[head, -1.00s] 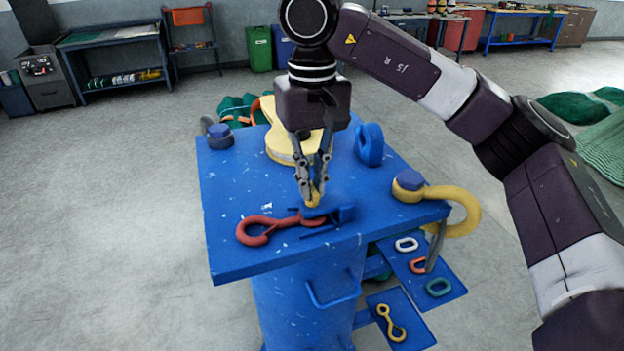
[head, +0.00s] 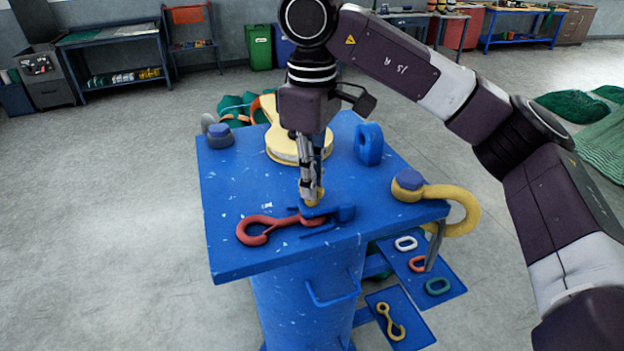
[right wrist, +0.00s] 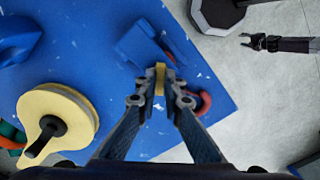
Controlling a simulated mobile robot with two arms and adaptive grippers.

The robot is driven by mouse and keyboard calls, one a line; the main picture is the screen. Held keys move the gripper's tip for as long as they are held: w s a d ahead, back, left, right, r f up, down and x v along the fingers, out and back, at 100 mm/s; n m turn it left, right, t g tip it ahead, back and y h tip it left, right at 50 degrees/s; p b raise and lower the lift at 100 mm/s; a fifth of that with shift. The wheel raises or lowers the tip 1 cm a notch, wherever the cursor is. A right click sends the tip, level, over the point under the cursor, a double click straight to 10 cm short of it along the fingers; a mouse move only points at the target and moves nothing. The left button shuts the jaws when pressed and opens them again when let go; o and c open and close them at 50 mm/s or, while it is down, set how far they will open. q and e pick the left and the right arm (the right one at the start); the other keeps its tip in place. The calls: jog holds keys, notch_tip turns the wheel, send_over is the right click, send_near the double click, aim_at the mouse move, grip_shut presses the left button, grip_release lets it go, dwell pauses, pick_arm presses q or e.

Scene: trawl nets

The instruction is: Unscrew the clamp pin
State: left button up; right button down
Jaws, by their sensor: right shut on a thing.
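The clamp pin (head: 314,199) has a yellow head and stands at a blue clamp (head: 343,213) near the table's front edge. My right gripper (head: 311,192) points down and is shut on the yellow head. In the right wrist view, the yellow head (right wrist: 160,78) shows between the fingertips, with the blue clamp (right wrist: 140,45) behind. A red hook (head: 257,229) lies beside the clamp, its inner end partly under it. The pin's thread is hidden. My left gripper (right wrist: 252,42) shows small in the right wrist view, open and empty, away from the table.
The blue table (head: 235,245) also holds a yellow pulley block (head: 283,147), a blue ring piece (head: 369,145), a yellow shackle (head: 457,205) and a grey shackle (head: 218,133). Side trays (head: 452,272) below hold coloured links.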

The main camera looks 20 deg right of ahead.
jog(key=shift+s+f+n, duration=0.15)
jog(key=shift+f+n, duration=0.15)
jog(key=shift+n, duration=0.1)
jog(key=c, duration=2.1)
grip_release()
jog(key=shift+r, duration=0.15)
jog(key=shift+r, duration=0.1)
jog(key=shift+m, duration=0.3)
